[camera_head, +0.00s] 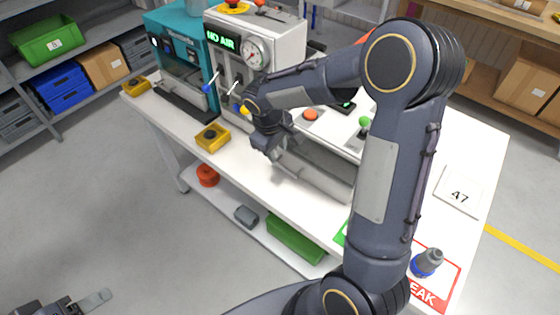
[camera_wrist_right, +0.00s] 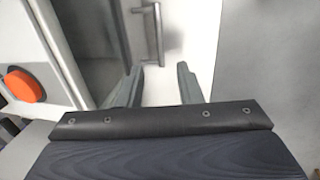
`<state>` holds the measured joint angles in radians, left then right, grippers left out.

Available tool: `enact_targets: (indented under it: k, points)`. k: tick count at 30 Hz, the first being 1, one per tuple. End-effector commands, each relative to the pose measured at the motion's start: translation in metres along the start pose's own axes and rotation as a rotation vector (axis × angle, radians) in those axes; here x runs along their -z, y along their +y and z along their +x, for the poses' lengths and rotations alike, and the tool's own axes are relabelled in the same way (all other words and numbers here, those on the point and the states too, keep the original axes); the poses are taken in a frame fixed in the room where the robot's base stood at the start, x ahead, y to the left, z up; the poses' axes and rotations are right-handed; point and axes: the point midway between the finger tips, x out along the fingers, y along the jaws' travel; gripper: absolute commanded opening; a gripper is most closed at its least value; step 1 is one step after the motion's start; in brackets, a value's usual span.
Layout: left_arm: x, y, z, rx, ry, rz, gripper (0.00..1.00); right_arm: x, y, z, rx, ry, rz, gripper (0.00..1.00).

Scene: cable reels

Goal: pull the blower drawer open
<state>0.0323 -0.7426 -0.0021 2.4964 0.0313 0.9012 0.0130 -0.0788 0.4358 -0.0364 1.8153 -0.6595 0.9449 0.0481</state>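A white machine on the bench has a grey metal front (camera_head: 325,178), which looks like the blower drawer; my right arm partly covers it in the head view. In the right wrist view a bar handle (camera_wrist_right: 156,36) stands out from a shiny metal face (camera_wrist_right: 100,38). My right gripper (camera_head: 274,150) is at the left part of this front. Its two fingers (camera_wrist_right: 161,78) are apart, with nothing gripped between them. The handle is ahead of the fingertips, in line with the gap. My left gripper (camera_head: 80,303) shows only partly at the bottom left, away from the bench; its opening is unclear.
An orange button (camera_head: 310,115) is on the machine top; it shows close by in the wrist view (camera_wrist_right: 22,84). A gauge machine (camera_head: 287,40) reads "NO AIR".

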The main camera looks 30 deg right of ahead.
Motion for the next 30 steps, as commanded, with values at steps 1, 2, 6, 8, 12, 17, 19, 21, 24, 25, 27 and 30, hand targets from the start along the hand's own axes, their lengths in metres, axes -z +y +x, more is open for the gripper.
enact_targets:
  k: [1,2,6,8,12,17,19,21,24,25,27,30]
  points:
    - [0.000,0.000,-0.001,0.000,0.000,0.000,0.58,0.000,0.000,0.005,0.000,-0.004,-0.001,0.32]
    - [0.000,0.000,-0.001,0.000,0.000,0.000,0.58,0.000,0.000,0.009,0.000,-0.005,-0.001,0.32]
    - [0.001,0.001,-0.002,0.000,0.000,0.000,0.58,-0.001,0.000,0.031,0.002,-0.006,0.001,0.32]
    - [0.002,0.001,-0.003,0.000,0.000,0.000,0.58,-0.001,0.000,0.041,0.002,-0.006,0.000,0.32]
    - [0.002,0.002,-0.004,0.000,0.000,0.000,0.58,-0.001,0.000,0.061,0.003,-0.004,0.002,0.32]
    - [0.002,0.002,-0.005,0.000,0.000,0.000,0.58,-0.001,0.000,0.073,0.002,-0.002,0.001,0.32]
    - [0.002,0.002,-0.005,0.000,0.000,0.000,0.58,-0.001,0.000,0.075,0.002,-0.002,0.002,0.32]
    - [0.002,0.002,-0.005,0.000,0.000,0.000,0.58,-0.001,0.000,0.076,0.002,-0.002,0.002,0.32]
    - [0.002,0.002,-0.005,0.000,0.000,0.000,0.58,-0.001,0.000,0.075,0.002,-0.001,0.002,0.32]
    - [0.002,0.002,-0.005,0.000,0.000,0.000,0.58,-0.001,0.000,0.075,0.002,-0.001,0.002,0.32]
    - [0.002,0.002,-0.005,0.000,0.000,0.000,0.58,-0.001,0.000,0.075,0.002,-0.001,0.002,0.26]
    - [0.002,0.002,-0.005,0.000,0.000,0.000,0.58,-0.001,0.000,0.075,0.002,-0.001,0.002,0.13]
